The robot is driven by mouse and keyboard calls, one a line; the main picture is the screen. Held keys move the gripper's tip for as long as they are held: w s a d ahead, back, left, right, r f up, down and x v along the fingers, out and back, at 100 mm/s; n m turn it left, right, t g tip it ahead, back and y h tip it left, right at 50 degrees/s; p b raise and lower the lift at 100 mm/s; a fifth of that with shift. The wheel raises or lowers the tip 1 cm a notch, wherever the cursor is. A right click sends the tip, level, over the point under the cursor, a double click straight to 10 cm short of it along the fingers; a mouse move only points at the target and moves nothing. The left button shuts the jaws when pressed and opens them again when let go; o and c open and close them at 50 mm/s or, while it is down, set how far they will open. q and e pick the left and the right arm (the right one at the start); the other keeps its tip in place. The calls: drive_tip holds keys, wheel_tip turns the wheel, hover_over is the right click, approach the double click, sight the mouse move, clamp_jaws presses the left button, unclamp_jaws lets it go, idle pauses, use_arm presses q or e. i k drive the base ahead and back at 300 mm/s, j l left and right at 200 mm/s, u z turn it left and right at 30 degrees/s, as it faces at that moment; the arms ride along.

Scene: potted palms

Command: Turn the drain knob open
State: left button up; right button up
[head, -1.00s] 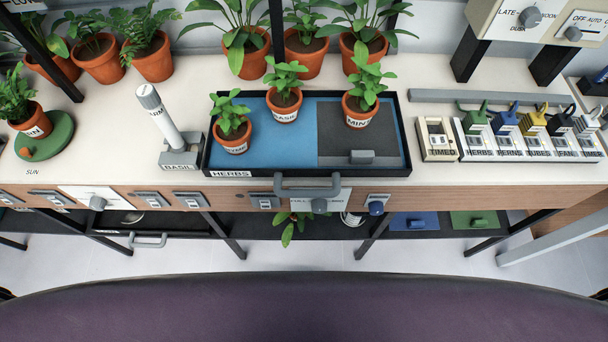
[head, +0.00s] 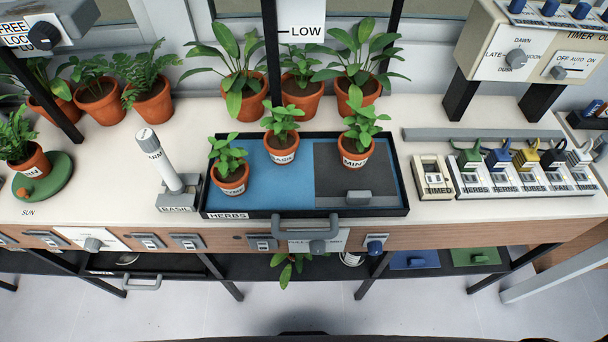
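No knob has a readable drain label. A grey knob (head: 318,247) sits on a partly hidden white plate on the bench front, below the herb tray (head: 228,216); the tray's handle covers part of that plate's lettering. A blue knob (head: 375,248) sits to its right on a small grey plate. Another grey knob (head: 93,245) is on a white plate at the left of the bench front. The turn of these knobs is too small to read. Neither of my grippers is in view.
The tray holds pots labelled basil (head: 282,147) and mint (head: 357,148), plus a third pot (head: 231,178). Its grey handle (head: 305,228) juts out over the front edge. A timer box (head: 487,48) stands at right, above a row of plugs. The floor in front is clear.

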sight(375, 248)
drive_tip(key=z, duration=0.8)
